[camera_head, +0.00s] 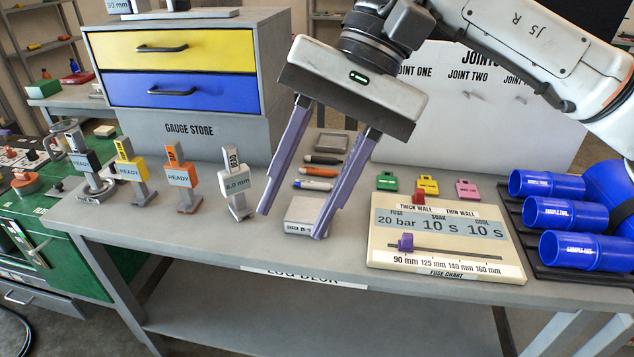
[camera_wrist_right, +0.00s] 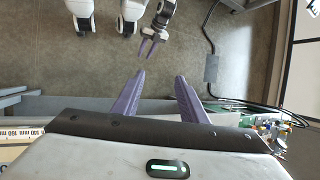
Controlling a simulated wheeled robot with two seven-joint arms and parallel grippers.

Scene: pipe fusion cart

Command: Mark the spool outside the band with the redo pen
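Three pens lie on the grey bench behind my right gripper in the head view: a dark one (camera_head: 322,159), an orange-and-black one (camera_head: 320,172) and a blue, white and orange one (camera_head: 313,185). I cannot read which is the redo pen. Blue spools with white labels (camera_head: 548,183) (camera_head: 556,213) (camera_head: 571,249) lie on their sides in a black rack at the right. No band can be made out on them. My right gripper (camera_head: 290,225) is open and empty above the bench front. My left gripper (camera_wrist_right: 149,48) shows small and open in the right wrist view, over the floor.
A small grey block (camera_head: 305,212) sits by the right fingertips. The fuse chart board (camera_head: 447,262) stands right of them. Upright gauges (camera_head: 181,180) (camera_head: 235,185) stand left. Green, yellow and pink tags (camera_head: 428,186) lie behind the chart. The drawer cabinet (camera_head: 185,130) is at back left.

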